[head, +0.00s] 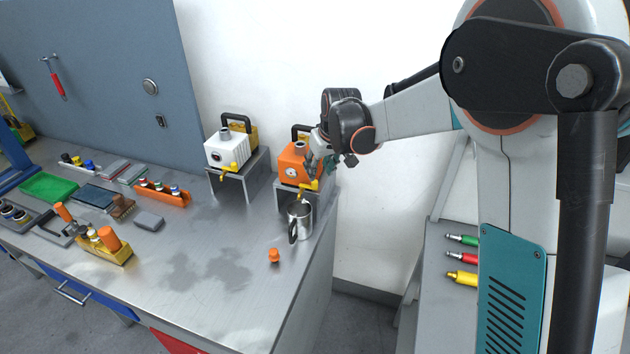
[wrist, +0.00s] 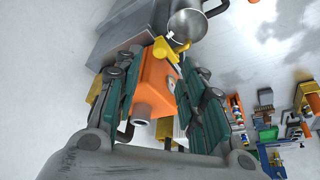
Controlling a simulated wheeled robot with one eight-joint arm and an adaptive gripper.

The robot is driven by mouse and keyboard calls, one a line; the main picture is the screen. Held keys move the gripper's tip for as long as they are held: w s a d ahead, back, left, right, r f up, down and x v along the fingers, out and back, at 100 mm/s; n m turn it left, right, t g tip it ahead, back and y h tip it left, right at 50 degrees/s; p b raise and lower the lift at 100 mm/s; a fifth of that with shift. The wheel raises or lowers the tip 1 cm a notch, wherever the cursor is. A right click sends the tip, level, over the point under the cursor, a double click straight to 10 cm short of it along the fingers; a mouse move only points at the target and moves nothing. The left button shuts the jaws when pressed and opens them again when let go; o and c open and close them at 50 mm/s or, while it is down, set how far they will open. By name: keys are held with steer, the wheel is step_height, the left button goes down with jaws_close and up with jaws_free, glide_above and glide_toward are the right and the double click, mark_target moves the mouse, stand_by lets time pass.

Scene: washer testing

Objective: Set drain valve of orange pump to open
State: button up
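The orange pump (head: 290,165) stands on a grey metal stand near the table's right end. Its yellow drain valve (head: 312,185) is low on the front, above a metal mug (head: 299,222). My gripper (head: 322,165) is at the pump's right front, partly covering it. In the wrist view, the orange pump (wrist: 154,82) shows between the two spread fingers of my gripper (wrist: 159,64). The yellow valve (wrist: 163,50) is just beyond the fingertips, beside the mug (wrist: 187,22). The fingers hold nothing. I cannot tell whether they touch the pump, or the valve handle's exact setting.
A white pump (head: 222,150) on its own stand is to the left. A small orange piece (head: 274,256) lies in front of the mug. Trays, an orange rack (head: 162,195) and a yellow holder (head: 106,250) fill the table's left. The front middle is clear.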

mark_target(316, 182)
steer(key=b+x, duration=0.1)
steer(key=x, duration=0.6)
steer(key=shift+f, duration=0.1)
steer(key=shift+c, duration=0.2)
jaws_close()
